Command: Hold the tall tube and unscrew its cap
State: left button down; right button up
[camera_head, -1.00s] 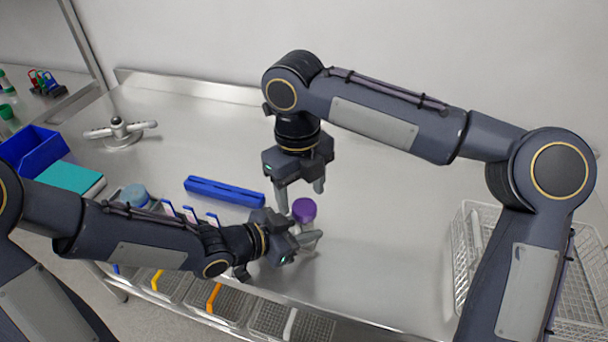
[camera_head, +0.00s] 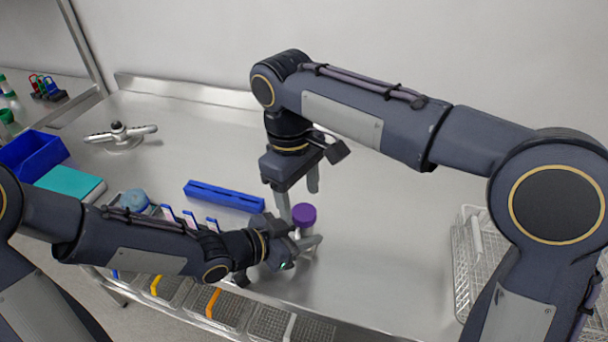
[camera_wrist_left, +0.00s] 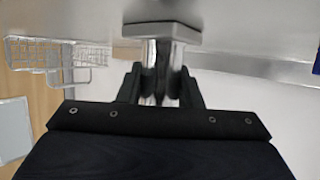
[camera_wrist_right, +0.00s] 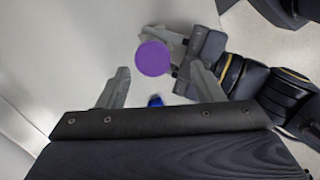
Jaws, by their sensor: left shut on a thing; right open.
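The tall tube has a purple cap (camera_head: 304,214), and its body is largely hidden in the head view by my left gripper. My right gripper (camera_head: 298,200) points down, open, just above and behind the cap. In the right wrist view the purple cap (camera_wrist_right: 153,58) appears beyond and between the open fingers (camera_wrist_right: 158,85), not touching them.
A blue rack (camera_head: 224,195) lies behind my left arm. A teal box (camera_head: 70,184), a blue bin (camera_head: 32,152) and a grey-handled device (camera_head: 121,136) are at left. A wire basket (camera_head: 470,260) stands at right. The table between is clear.

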aim_at(304, 211)
jog(key=m, duration=0.3)
jog(key=r+m, duration=0.1)
jog(key=m, duration=0.1)
jog(key=shift+w+d+r+m, duration=0.1)
jog(key=shift+r+m, duration=0.05)
jog(key=shift+m, duration=0.25)
jog(key=m, duration=0.2)
jog(key=r+m, duration=0.1)
jog(key=m, duration=0.1)
jog(key=shift+w+d+m+y, duration=0.15)
jog(key=shift+m+y, duration=0.15)
jog(key=shift+m, duration=0.1)
jog(key=m, duration=0.1)
jog(key=r+m, duration=0.1)
jog(key=m, duration=0.1)
jog(key=shift+d+t, duration=0.15)
jog(key=shift+t, duration=0.15)
jog(key=shift+m, duration=0.3)
jog(key=shift+w+f, duration=0.1)
jog(key=shift+f, duration=3.95)
jog(key=shift+c, duration=0.2)
